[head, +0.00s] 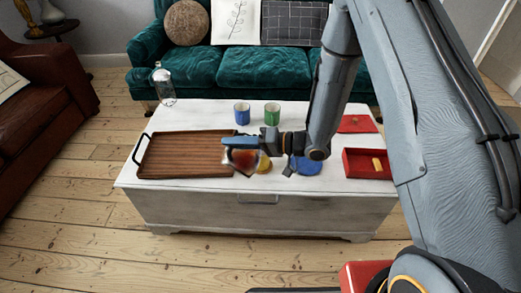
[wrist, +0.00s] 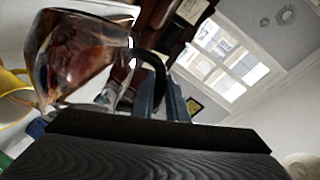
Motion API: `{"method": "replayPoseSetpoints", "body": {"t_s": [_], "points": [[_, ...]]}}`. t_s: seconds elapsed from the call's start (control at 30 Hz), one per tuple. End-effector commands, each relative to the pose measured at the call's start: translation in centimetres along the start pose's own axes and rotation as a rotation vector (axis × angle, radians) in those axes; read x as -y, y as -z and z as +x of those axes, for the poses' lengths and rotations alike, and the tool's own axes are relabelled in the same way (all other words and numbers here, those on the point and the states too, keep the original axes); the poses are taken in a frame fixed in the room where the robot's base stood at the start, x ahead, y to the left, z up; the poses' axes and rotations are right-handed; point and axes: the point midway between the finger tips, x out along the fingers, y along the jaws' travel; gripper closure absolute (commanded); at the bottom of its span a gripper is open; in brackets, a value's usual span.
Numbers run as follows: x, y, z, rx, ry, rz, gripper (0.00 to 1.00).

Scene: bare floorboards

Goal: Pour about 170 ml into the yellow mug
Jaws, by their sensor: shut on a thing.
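My gripper (head: 232,142) is shut on the black handle (wrist: 153,66) of a glass carafe (head: 242,160) with dark red-brown liquid in it. The carafe is tilted above the white table, beside the right end of the wooden tray. In the wrist view the carafe (wrist: 80,55) fills the upper left, and its mouth end points down-left. The yellow mug (head: 265,164) stands on the table just right of the carafe, partly hidden by it and my arm. In the wrist view part of the yellow mug (wrist: 12,100) shows at the left edge, close to the carafe's mouth. I cannot make out a stream or the mug's level.
A blue mug (head: 242,113) and a green mug (head: 272,114) stand behind. A blue dish (head: 308,166) lies right of the yellow mug. A brown tray (head: 185,156), a red box (head: 360,165), a red flat item (head: 357,124) and a clear bottle (head: 162,84) are also on the table (head: 205,113).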

Motion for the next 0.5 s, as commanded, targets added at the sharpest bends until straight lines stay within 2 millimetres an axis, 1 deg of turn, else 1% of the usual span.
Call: {"method": "replayPoseSetpoints", "body": {"t_s": [0.5], "points": [[0.3, 1.09, -0.4, -0.002, 0.025, 0.052, 1.0]]}}
